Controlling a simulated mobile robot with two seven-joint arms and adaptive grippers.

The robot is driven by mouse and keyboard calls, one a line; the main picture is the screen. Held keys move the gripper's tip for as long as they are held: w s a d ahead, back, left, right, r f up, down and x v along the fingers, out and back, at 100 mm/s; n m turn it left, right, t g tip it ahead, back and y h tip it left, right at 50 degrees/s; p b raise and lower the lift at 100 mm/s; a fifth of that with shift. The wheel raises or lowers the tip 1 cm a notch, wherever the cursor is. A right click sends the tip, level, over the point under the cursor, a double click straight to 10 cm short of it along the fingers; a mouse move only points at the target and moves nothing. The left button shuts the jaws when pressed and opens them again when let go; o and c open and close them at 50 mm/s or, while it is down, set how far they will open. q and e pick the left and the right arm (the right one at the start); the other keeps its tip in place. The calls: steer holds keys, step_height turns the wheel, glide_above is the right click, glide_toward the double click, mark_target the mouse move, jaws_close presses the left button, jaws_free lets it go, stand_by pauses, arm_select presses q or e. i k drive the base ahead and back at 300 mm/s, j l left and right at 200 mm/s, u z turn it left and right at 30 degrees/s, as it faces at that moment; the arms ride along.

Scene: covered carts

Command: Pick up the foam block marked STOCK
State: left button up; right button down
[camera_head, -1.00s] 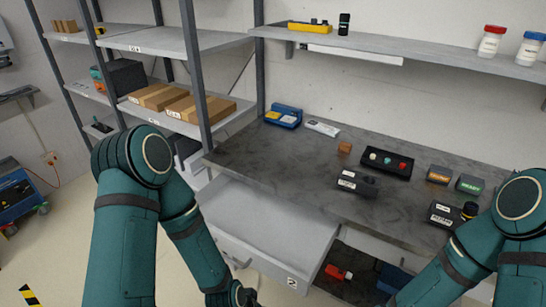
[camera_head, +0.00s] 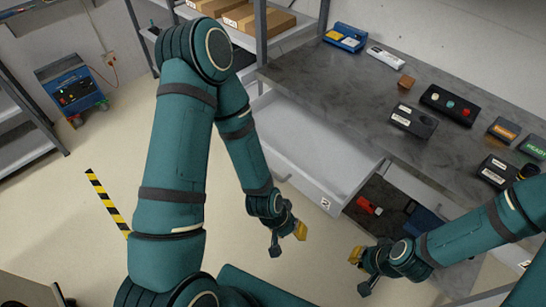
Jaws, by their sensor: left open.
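No block with a readable STOCK mark shows. A small brown block (camera_head: 406,82) lies on the dark worktop (camera_head: 345,72). A dark block with white labels (camera_head: 413,120) lies nearer the worktop's front edge, and another dark labelled block (camera_head: 497,172) lies further right; their lettering is too small to read. My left gripper (camera_head: 287,240) is open and empty, hanging over the floor in front of the open drawer. My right gripper (camera_head: 360,272) has its fingers apart and is empty, low in front of the lower compartment. Both are well away from the worktop objects.
An open, empty-looking drawer marked 2 (camera_head: 310,170) juts out below the worktop. A red item (camera_head: 368,205) lies in the dark compartment beneath. A black panel with coloured buttons (camera_head: 447,104), an orange sign (camera_head: 505,130) and a green READY sign (camera_head: 535,147) stand at right.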

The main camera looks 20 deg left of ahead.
mark_target(421, 125)
steer(key=z, duration=0.65)
steer(key=i+z, duration=0.2)
steer(key=z, duration=0.3)
steer(key=i+j+z, duration=0.2)
steer(key=z, duration=0.3)
